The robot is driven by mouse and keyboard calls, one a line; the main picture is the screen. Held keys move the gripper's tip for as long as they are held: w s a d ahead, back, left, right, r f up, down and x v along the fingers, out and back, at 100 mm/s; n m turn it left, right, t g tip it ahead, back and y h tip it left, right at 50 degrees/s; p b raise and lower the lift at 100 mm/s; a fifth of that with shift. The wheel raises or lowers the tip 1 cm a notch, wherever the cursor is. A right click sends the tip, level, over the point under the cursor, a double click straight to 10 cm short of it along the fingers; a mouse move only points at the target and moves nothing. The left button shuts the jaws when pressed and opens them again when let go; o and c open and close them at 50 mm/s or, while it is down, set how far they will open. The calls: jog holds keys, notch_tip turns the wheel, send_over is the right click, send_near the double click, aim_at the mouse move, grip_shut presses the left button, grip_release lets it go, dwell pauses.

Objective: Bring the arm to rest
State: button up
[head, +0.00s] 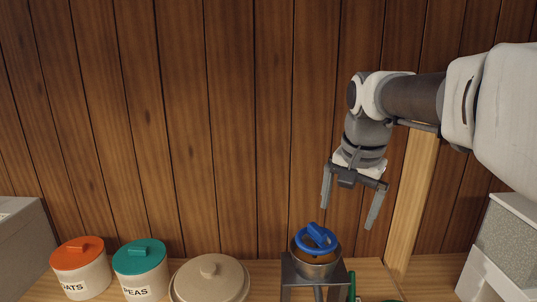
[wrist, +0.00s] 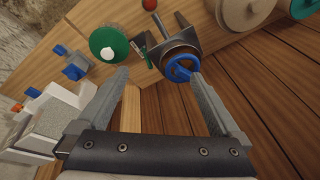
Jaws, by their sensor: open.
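My gripper (head: 350,207) hangs from the arm at the right of the head view, pointing down with its two fingers spread wide and nothing between them. It is above and slightly right of a pot (head: 318,270) with a blue ring-shaped piece with a crossbar (head: 316,238) on top. The pot stands on a grey stand (head: 297,274). In the wrist view my gripper's fingers (wrist: 162,85) frame the near space, and the blue ring (wrist: 181,68) shows beyond, near the tip of one finger. The gripper is apart from it.
An orange-lidded jar (head: 78,253), a teal-lidded PEAS jar (head: 139,257) and a cream lidded jar (head: 209,280) stand left of the stand. A wooden post (head: 413,190) rises behind my gripper. A green round thing (wrist: 108,44) shows in the wrist view. A plank wall closes the back.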

jog(key=s+f+n+t, duration=0.1)
jog(key=s+f+n, duration=0.2)
jog(key=s, duration=0.6)
jog(key=s+a+f+n+t+b, duration=0.1)
jog(key=s+f+n, duration=0.3)
jog(key=s, duration=0.6)
jog(key=shift+s+f, duration=0.15)
jog(key=shift+f, duration=0.65)
